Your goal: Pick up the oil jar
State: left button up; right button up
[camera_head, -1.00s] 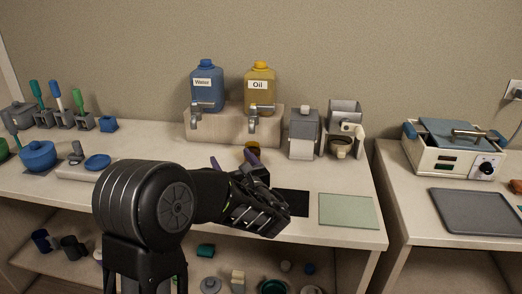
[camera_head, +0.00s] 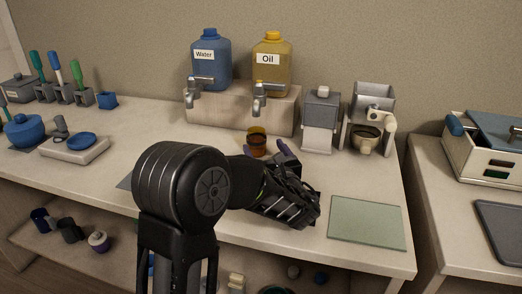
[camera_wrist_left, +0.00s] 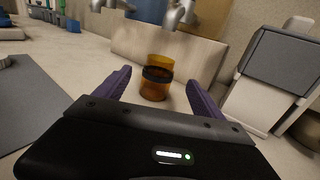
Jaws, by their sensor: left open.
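A small amber jar with a dark band (camera_head: 257,142) stands upright on the counter in front of the dispenser stand; I take it for the oil jar. It also shows in the left wrist view (camera_wrist_left: 155,83), beyond and between the purple fingers. My left gripper (camera_head: 270,157) is open and empty, its fingertips just short of the jar on the near side. Whether either finger touches it I cannot tell. My arm and gripper hide part of the counter. The yellow container labelled Oil (camera_head: 271,68) stands on the stand. My right gripper is not in view.
The blue Water container (camera_head: 210,62) and metal taps (camera_head: 260,97) are above and behind the jar. A grey dispenser with a white front (camera_head: 320,122) stands to its right. A green mat (camera_head: 367,222) lies front right.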

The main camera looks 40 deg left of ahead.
aim_at(259, 139)
pick_arm(q)
jog(key=shift+s+r, duration=0.1)
jog(key=shift+x, duration=1.3)
jog(key=p+x, duration=0.1)
jog(key=x, duration=0.4)
jog(key=shift+a, duration=0.15)
jog(key=shift+c, duration=0.6)
grip_shut()
jog(key=shift+r, duration=0.1)
